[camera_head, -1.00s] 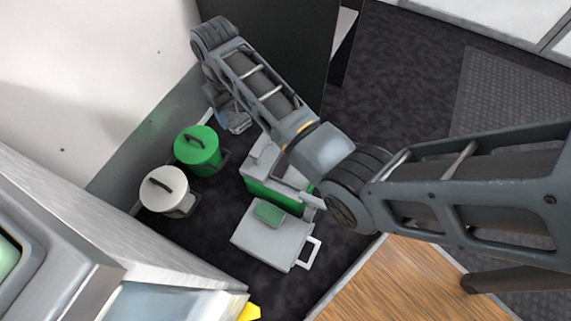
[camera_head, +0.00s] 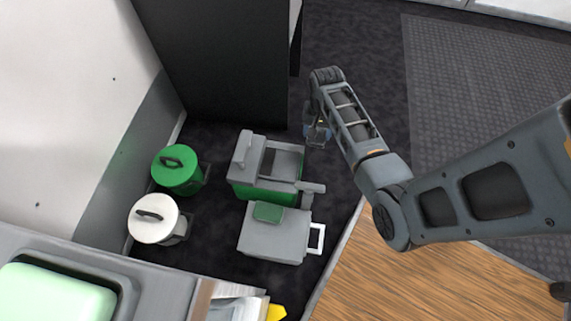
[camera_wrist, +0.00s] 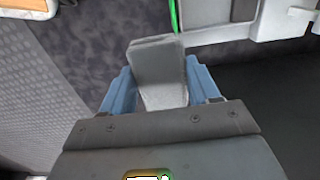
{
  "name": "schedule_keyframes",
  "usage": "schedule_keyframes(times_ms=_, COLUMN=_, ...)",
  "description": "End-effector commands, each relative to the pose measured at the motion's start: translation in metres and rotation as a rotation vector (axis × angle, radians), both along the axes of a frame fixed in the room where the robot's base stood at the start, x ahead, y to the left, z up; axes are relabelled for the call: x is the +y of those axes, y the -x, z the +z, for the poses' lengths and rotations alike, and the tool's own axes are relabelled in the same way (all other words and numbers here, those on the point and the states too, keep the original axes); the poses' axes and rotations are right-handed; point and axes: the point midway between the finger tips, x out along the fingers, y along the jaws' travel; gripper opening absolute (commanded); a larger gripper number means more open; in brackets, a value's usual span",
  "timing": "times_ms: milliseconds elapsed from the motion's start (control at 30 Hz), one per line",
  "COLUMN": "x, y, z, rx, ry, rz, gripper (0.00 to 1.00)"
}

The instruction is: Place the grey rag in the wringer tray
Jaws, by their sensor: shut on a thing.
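My gripper (camera_head: 317,132) hangs just right of the green wringer bucket in the head view. In the wrist view, its two blue fingers (camera_wrist: 161,88) are shut on the grey rag (camera_wrist: 157,62), a flat grey slab. The rag is hard to make out in the head view. The wringer tray (camera_head: 287,161) is the grey open top on the green bucket, with a raised grey part at its left. In the wrist view, part of the bucket's pale grey top and green edge (camera_wrist: 174,14) shows at the upper edge, apart from the rag.
A grey box (camera_head: 272,242) with a green pad (camera_head: 268,212) and white handle stands in front of the bucket. A green lidded bin (camera_head: 178,172) and a white one (camera_head: 154,220) stand at left. A black panel (camera_head: 225,65) rises behind. Dark floor is clear at right.

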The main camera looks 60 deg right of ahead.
Motion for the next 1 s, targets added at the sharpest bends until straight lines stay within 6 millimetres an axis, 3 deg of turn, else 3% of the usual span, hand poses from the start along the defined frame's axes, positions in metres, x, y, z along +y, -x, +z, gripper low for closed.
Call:
schedule_keyframes(times_ms=533, x=0.086, y=-0.053, z=-0.064, rx=0.000, ry=-0.001, rz=0.005, gripper=0.29)
schedule_keyframes(times_ms=767, x=0.096, y=-0.059, z=-0.072, rx=0.000, ry=-0.001, rz=0.002, gripper=0.29)
schedule_keyframes(times_ms=1000, x=0.096, y=-0.058, z=-0.105, rx=0.002, ry=-0.002, rz=0.002, gripper=0.29)
